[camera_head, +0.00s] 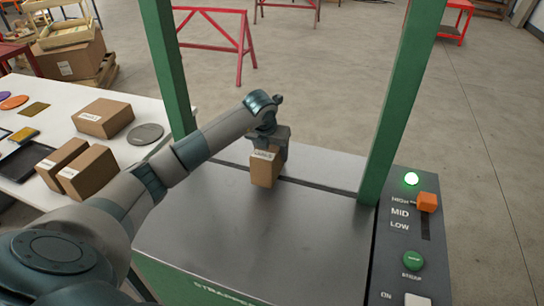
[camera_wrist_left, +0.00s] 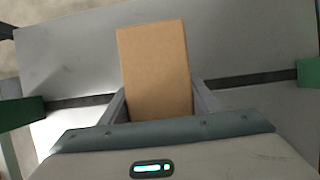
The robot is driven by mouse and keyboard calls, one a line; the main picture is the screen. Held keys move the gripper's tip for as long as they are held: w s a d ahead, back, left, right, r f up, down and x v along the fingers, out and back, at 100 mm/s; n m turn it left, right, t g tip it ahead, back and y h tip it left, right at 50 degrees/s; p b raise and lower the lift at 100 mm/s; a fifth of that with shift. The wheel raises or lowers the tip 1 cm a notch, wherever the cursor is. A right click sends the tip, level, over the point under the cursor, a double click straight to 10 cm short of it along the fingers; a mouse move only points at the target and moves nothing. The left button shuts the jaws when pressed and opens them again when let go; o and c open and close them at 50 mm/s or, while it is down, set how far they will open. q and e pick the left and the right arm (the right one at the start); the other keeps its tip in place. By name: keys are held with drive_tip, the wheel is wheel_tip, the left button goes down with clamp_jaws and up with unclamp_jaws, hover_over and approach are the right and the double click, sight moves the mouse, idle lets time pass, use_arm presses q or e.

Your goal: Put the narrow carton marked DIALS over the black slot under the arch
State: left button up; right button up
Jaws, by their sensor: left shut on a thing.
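A narrow brown carton (camera_head: 265,169) with a small white label is in my left gripper (camera_head: 268,145), between the green posts of the arch (camera_head: 398,100). The label print is too small to read. In the left wrist view the carton (camera_wrist_left: 155,70) stands between the two fingers of my left gripper (camera_wrist_left: 158,105). The black slot (camera_head: 318,186) runs across the grey machine top, and the carton is at its line. It also shows on both sides of the carton in the left wrist view (camera_wrist_left: 250,79). I cannot tell whether the carton touches the top. My right gripper is not in view.
A white table (camera_head: 135,157) at left holds several cartons (camera_head: 103,118), a grey disc (camera_head: 145,134) and a dark tray (camera_head: 27,160). The control panel (camera_head: 405,240) at right has an orange slider knob (camera_head: 427,202) and a green button (camera_head: 413,260). The front machine top is clear.

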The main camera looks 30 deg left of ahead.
use_arm(q)
drive_tip(key=shift+f+p, duration=0.35)
drive_tip(key=shift+f, duration=0.75)
drive_tip(key=shift+f, duration=0.15)
drive_tip(key=o, duration=1.4)
